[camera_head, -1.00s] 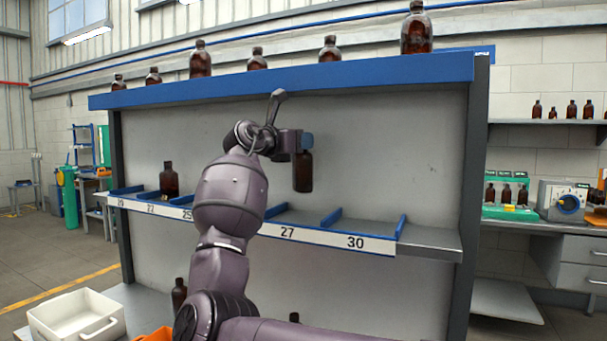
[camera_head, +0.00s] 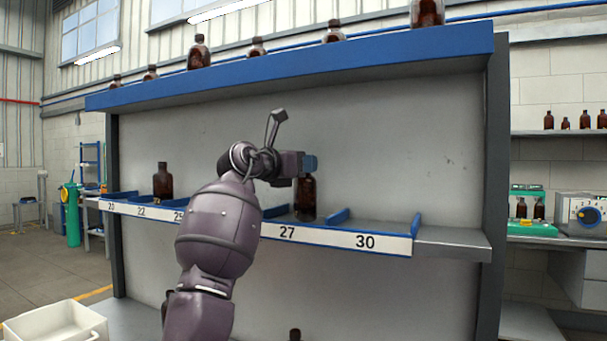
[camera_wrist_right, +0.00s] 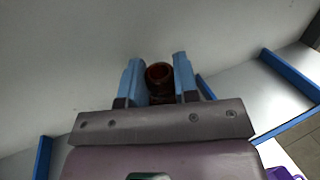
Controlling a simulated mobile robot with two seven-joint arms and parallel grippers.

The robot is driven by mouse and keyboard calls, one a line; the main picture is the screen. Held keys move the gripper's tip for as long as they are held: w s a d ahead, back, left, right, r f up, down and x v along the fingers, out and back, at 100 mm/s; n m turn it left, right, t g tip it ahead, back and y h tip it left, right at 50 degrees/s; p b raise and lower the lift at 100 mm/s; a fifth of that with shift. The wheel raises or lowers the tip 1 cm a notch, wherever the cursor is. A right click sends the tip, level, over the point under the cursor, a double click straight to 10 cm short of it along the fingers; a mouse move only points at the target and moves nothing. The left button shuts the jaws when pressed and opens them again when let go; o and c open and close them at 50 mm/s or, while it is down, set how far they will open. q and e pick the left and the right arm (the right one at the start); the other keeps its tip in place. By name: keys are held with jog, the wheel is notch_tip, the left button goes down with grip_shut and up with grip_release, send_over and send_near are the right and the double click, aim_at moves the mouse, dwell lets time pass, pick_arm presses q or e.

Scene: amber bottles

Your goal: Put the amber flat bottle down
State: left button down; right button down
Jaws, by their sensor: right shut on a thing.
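The amber flat bottle (camera_head: 305,199) is upright at the shelf lane above label 27, just over or on the shelf surface; I cannot tell if it touches. My right gripper (camera_head: 309,165) is shut on its neck from the front. In the right wrist view the bottle's round mouth (camera_wrist_right: 159,73) shows between the two blue fingers of my right gripper (camera_wrist_right: 160,82). The middle shelf (camera_head: 450,240) has a white label strip and blue dividers. My left gripper is not in view.
Another amber bottle (camera_head: 162,182) stands on the same shelf to the left. Blue dividers (camera_head: 337,217) rise beside the held bottle. Lane 30 to the right is empty. Several bottles stand on the blue top shelf (camera_head: 290,82). A white bin (camera_head: 57,322) is at lower left.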

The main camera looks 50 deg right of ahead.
jog(key=shift+s+a, duration=0.1)
dwell(0.4)
jog(key=c, duration=1)
grip_release()
jog(key=shift+f, duration=0.1)
jog(key=shift+o, duration=0.7)
jog(key=shift+a, duration=0.3)
jog(key=a+p, duration=0.1)
jog(key=a, duration=1)
jog(key=shift+w+a, duration=0.15)
jog(key=shift+w, duration=0.2)
